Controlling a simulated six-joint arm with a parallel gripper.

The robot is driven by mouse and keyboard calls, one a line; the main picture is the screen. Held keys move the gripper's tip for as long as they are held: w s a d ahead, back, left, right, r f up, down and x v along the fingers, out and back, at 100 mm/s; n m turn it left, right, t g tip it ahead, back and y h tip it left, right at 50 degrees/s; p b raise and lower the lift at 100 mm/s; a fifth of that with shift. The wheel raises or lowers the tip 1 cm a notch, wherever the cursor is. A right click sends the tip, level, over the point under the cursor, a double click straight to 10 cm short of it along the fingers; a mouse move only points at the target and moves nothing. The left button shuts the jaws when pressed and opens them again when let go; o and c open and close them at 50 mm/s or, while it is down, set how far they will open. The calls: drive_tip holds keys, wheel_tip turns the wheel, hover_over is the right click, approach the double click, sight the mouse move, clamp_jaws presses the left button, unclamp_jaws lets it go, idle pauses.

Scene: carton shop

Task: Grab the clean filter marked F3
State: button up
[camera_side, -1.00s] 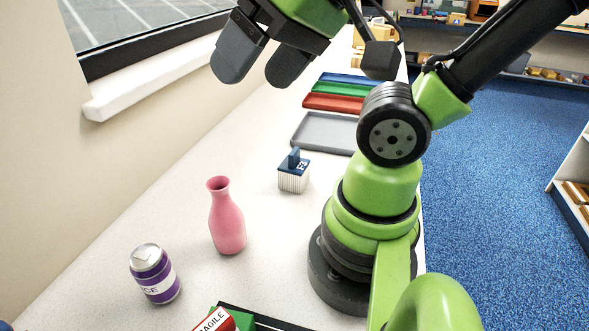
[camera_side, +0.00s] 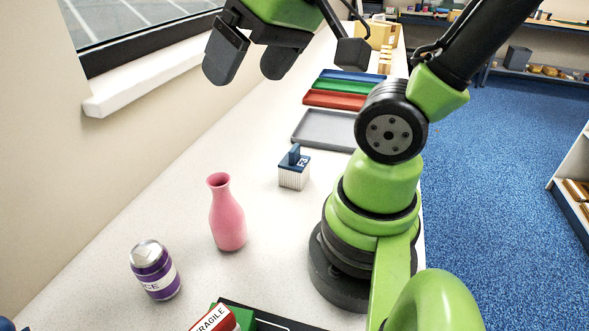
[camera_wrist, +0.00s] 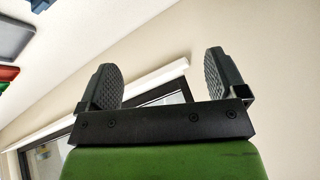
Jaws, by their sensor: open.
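The filter marked F3 (camera_side: 293,171) stands upright on the white counter in the side view. It has a white pleated body and a dark blue top with a handle tab. My gripper (camera_side: 252,66) is open and empty, high above the counter, to the upper left of the filter and apart from it. In the wrist view my gripper (camera_wrist: 166,80) shows two spread dark fingers with nothing between them. The wrist view faces the wall and window; a small blue piece shows at its top left corner, too cut off to identify surely.
A pink vase (camera_side: 227,215) and a purple can (camera_side: 155,270) stand left of the filter. A grey tray (camera_side: 318,143) lies behind it, with red (camera_side: 335,100), green and blue trays beyond. A red FRAGILE box (camera_side: 215,320) is at the front. The counter around the filter is clear.

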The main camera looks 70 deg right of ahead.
drive_tip(key=w+d+f+g+h, duration=0.1)
drive_tip(key=w+d+f+g, duration=0.15)
drive_tip(key=d, duration=0.35)
drive_tip(key=n+g, duration=0.3)
drive_tip(key=g, duration=0.1)
hover_over(295, 148)
drive_tip(key=f, duration=1.2)
drive_tip(key=shift+w+f, duration=0.2)
drive_tip(key=shift+f, duration=0.15)
drive_tip(key=f, duration=0.4)
drive_tip(key=shift+s+d+f, duration=0.1)
drive_tip(key=shift+s+d, duration=0.1)
drive_tip(key=shift+d, duration=0.05)
drive_tip(key=shift+a+f, duration=0.2)
drive_tip(key=shift+f, duration=2.95)
drive_tip(key=c, duration=1)
drive_tip(key=shift+r, duration=0.1)
